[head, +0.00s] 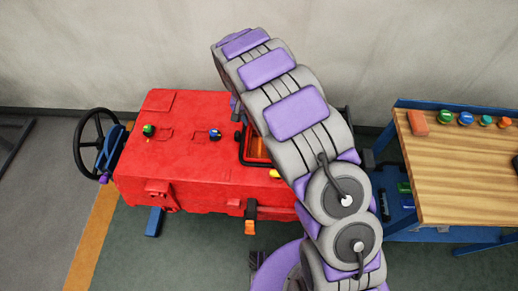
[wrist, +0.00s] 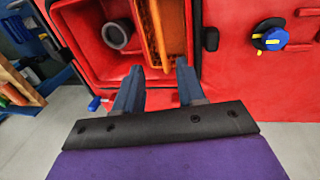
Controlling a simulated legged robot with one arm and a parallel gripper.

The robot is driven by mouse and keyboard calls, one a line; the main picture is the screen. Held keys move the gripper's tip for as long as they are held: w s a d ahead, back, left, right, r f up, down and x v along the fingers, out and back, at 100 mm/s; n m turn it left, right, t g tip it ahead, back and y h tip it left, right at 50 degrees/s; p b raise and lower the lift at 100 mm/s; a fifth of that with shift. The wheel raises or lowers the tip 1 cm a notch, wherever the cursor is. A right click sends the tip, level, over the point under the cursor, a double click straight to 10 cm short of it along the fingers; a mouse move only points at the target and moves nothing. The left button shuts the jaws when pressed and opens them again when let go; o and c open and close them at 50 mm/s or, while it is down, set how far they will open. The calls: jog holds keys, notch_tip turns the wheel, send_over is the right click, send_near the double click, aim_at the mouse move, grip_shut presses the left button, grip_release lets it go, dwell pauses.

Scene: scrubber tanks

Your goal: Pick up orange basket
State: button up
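The orange basket (wrist: 150,37) sits inside the open compartment of the red scrubber tank (wrist: 255,85). In the wrist view, its long thin orange wall and tan inner face show beyond my fingertips. In the head view, a small part of the orange basket (head: 259,148) shows in the opening of the red tank (head: 190,135), partly covered by my arm. My gripper (wrist: 159,66) is open, with its two fingers apart and nothing visible between them. The fingertips are at the near edge of the compartment, just short of the basket. My arm hides the gripper in the head view.
A grey pipe (wrist: 117,35) stands in the compartment left of the basket. A blue knob (wrist: 270,39) is on the tank's right. A wooden-topped workbench (head: 460,165) stands right of the tank, and a black steering wheel (head: 88,140) is at its left.

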jog(key=b, duration=0.1)
send_near(260, 141)
jog(key=d+f, duration=0.1)
jog(key=f, duration=0.2)
jog(key=d+f, duration=0.1)
jog(key=f, duration=0.1)
jog(key=shift+d, duration=0.3)
jog(key=shift+w+a+f, duration=0.1)
jog(key=shift+a+f, duration=0.1)
jog(key=shift+f, duration=0.15)
jog(key=f, duration=0.2)
jog(key=w+f+b, duration=0.1)
jog(key=f, duration=0.1)
jog(key=shift+w+f+b, duration=0.2)
jog(key=shift+f+b, duration=0.1)
jog(key=shift+f, duration=0.1)
jog(key=shift+d, duration=0.15)
jog(key=shift+a, duration=0.2)
jog(key=c, duration=0.5)
jog(key=shift+d, duration=0.1)
grip_shut()
